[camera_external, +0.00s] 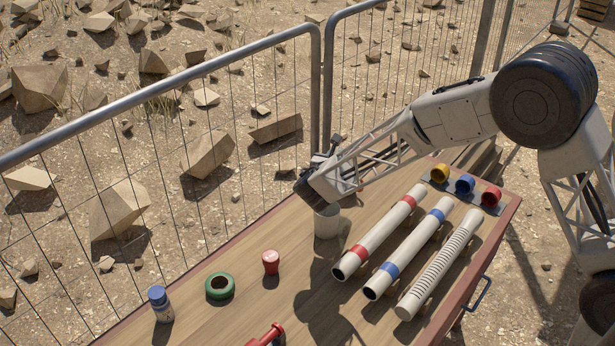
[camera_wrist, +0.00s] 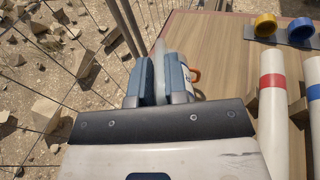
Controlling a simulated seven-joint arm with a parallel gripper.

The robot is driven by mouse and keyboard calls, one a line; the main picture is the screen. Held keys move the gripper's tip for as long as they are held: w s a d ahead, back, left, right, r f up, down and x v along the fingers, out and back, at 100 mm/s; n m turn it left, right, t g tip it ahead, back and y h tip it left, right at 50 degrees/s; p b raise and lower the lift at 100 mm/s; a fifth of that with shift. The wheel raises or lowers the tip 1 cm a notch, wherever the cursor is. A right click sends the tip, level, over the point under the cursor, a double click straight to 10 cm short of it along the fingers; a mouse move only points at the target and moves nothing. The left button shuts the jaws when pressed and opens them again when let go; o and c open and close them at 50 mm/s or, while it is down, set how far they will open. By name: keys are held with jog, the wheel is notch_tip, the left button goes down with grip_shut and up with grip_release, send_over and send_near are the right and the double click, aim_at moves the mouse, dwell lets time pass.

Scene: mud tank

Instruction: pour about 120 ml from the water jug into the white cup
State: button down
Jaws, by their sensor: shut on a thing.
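My gripper (camera_external: 316,196) is low over the far edge of the table, at the left end of my arm. In the wrist view its two blue-grey fingers (camera_wrist: 160,82) are close together on a pale thin part, apparently of the water jug (camera_wrist: 160,52). Most of what I hold is hidden by the fingers and wrist. A pale cylinder (camera_external: 327,222), seemingly the white cup, shows just below my gripper in the outside view. Its top is covered by my gripper, and I cannot tell whether they touch.
On the wooden table (camera_external: 235,312) are three long tubes (camera_external: 380,238), a holder with yellow, blue and red rings (camera_external: 465,184), a red piece (camera_external: 271,262), a green ring (camera_external: 220,286) and a blue-capped bottle (camera_external: 160,304). A wire fence (camera_external: 160,95) runs along the far side.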

jog(key=shift+s, duration=0.1)
dwell(0.3)
jog(key=shift+w+d, duration=0.1)
jog(key=shift+w, duration=0.15)
jog(key=w, duration=0.1)
jog(key=w+d+g, duration=0.1)
jog(key=w+g, duration=0.1)
jog(key=shift+w+d+r+y, duration=0.15)
jog(key=shift+d+r+y, duration=0.1)
jog(key=shift+y, duration=0.15)
jog(key=shift+w+d+r+g+y, duration=0.15)
jog(key=shift+w+g+y, duration=0.25)
jog(key=shift+g, duration=0.3)
jog(key=shift+w, duration=0.1)
